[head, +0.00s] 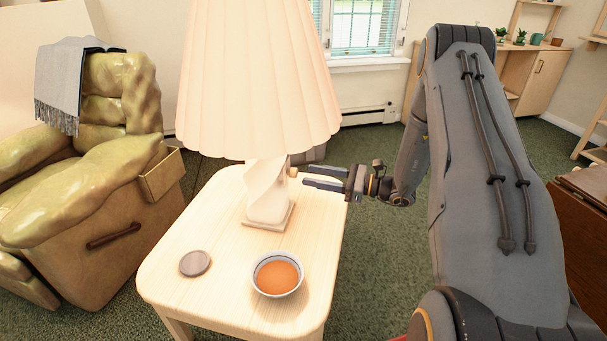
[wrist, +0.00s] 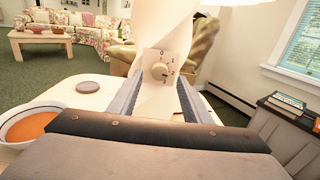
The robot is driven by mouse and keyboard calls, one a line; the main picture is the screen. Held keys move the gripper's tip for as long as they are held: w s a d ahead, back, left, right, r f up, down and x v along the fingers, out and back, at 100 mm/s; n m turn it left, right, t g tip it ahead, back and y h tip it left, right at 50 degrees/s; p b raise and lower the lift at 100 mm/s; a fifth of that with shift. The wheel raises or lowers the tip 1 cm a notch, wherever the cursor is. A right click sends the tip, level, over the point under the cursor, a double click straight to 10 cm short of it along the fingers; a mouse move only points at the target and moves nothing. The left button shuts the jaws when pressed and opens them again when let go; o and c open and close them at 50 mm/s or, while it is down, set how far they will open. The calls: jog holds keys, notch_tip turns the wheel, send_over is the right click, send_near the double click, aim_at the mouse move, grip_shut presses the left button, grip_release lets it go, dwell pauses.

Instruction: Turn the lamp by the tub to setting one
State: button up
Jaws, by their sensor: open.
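The lamp (head: 268,190) has a pleated cream shade and a twisted white base, and stands on a pale wooden side table (head: 215,220). In the wrist view its dial plate (wrist: 150,58) carries the marks 0, 1, 2 and 3 around a round tan knob (wrist: 159,71). I cannot tell which mark the knob points to. The knob (head: 292,171) sticks out from the lamp's right side in the head view. My gripper (head: 307,176) is open at that side, its fingertips close to the knob. In the wrist view the fingers flank the dial; contact is unclear.
A bowl of orange contents (head: 277,275) and a round grey-brown disc (head: 195,263) lie on the table in front of the lamp. A green armchair (head: 90,180) stands left. Stacked books (wrist: 287,103) lie on a grey box at right in the wrist view.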

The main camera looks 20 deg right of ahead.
aim_at(297, 174)
jog(key=shift+x, duration=2.1)
jog(key=shift+c, duration=0.4)
jog(key=c, duration=1)
jog(key=shift+o, duration=0.2)
jog(key=shift+n, duration=0.3)
jog(key=n+b, duration=0.1)
jog(key=n, duration=0.3)
jog(key=shift+f+n, duration=0.1)
jog(key=shift+n, duration=0.2)
jog(key=shift+n+y+b, duration=0.3)
jog(key=shift+n+b, duration=0.5)
jog(key=shift+n, duration=1.5)
